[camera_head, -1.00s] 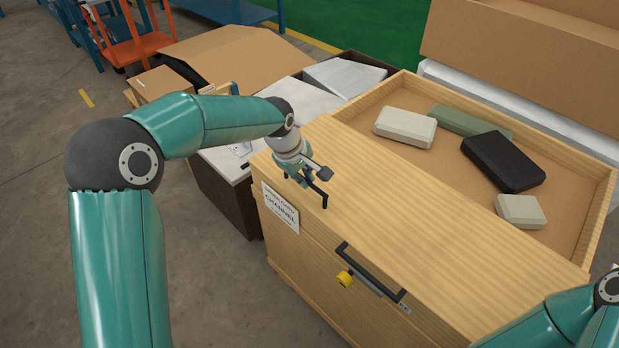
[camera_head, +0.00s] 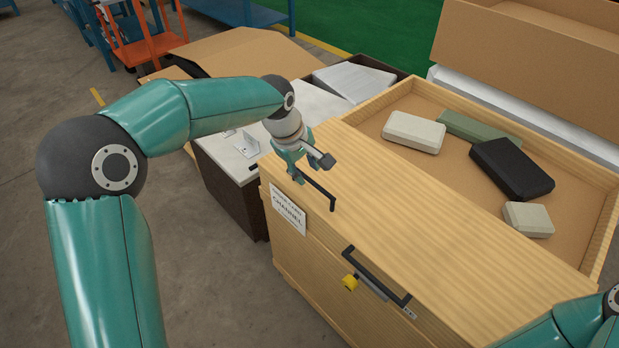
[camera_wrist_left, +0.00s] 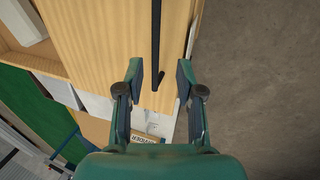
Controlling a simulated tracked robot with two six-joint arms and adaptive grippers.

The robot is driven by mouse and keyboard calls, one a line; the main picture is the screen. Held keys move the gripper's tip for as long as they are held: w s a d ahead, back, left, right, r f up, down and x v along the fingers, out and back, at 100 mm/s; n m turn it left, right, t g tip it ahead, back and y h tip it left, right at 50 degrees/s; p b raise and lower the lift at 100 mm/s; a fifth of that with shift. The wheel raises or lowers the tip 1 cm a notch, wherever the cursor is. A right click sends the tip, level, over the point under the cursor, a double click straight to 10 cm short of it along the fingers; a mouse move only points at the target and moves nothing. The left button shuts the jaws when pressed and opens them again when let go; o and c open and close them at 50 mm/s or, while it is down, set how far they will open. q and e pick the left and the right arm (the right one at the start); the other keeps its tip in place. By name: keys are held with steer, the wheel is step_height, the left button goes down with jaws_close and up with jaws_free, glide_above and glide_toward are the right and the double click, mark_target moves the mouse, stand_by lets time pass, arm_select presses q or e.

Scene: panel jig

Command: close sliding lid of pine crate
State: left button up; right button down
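The pine crate (camera_head: 318,282) stands in front of me. Its wooden sliding lid (camera_head: 430,222) covers the near part; the far part is open and shows what lies inside. A black bar handle (camera_head: 322,195) sits on top near the lid's left end. My left gripper (camera_head: 313,170) is over that end. In the left wrist view, the left gripper (camera_wrist_left: 160,78) is open, with its fingers apart on either side of the end of the black bar (camera_wrist_left: 156,35). Contact with the bar cannot be told. My right gripper is out of view; only part of that arm shows at bottom right.
In the open part lie a cream box (camera_head: 413,131), a green box (camera_head: 478,128), a black case (camera_head: 512,168) and a small pale box (camera_head: 528,219). A second black handle (camera_head: 376,276) and yellow knob (camera_head: 350,283) are at the front. Cartons (camera_head: 245,62) stand behind left.

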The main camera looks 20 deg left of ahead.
arm_select(q)
steer(key=v, duration=0.6)
steer(key=shift+s, duration=0.1)
